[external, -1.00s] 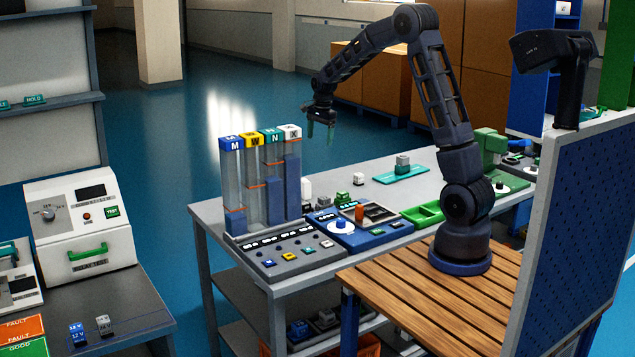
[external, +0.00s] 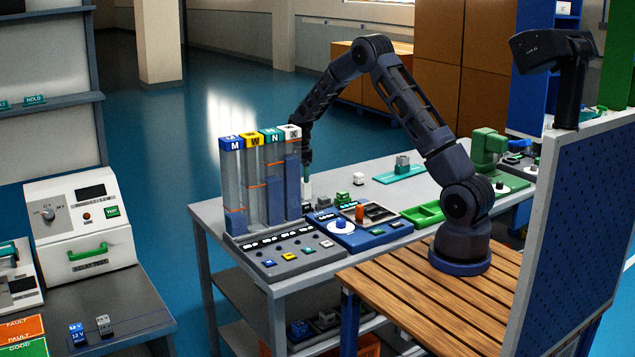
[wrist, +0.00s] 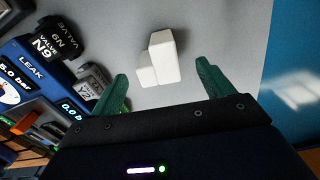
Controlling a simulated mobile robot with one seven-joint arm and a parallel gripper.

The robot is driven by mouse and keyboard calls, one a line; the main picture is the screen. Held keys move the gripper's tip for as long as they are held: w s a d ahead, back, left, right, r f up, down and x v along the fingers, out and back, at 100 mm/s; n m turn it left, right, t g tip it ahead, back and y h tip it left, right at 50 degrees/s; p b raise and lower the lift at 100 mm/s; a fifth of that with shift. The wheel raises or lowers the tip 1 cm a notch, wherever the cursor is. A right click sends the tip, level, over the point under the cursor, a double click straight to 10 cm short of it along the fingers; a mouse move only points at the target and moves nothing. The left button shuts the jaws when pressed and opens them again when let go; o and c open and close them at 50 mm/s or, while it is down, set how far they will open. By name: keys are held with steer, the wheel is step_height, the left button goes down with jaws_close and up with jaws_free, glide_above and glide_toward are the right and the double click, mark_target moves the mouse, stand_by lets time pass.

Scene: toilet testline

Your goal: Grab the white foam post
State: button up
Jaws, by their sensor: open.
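The white foam post (wrist: 165,58) is a pale stepped block, a taller part with a lower part at its left, on the grey bench top in the wrist view. In the external view the post (external: 307,190) shows as a small white shape just right of the clear columns. My gripper (wrist: 162,72) is open, with its green fingers to the left and right of the post in the picture and nothing held. In the external view my gripper (external: 308,168) points down just above the post. Its far finger is hard to make out there.
Tall clear columns (external: 262,185) with coloured caps stand close left of my gripper. A black valve part (wrist: 58,38) and a grey part (wrist: 92,82) lie left of the post. A blue leak tester (external: 345,228) stands in front. The bench edge is to the right in the wrist view.

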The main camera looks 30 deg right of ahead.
steer(key=f, duration=0.7)
steer(key=shift+s+d+f, duration=0.2)
steer(key=shift+s+d, duration=0.05)
steer(key=c, duration=1)
steer(key=shift+c, duration=0.2)
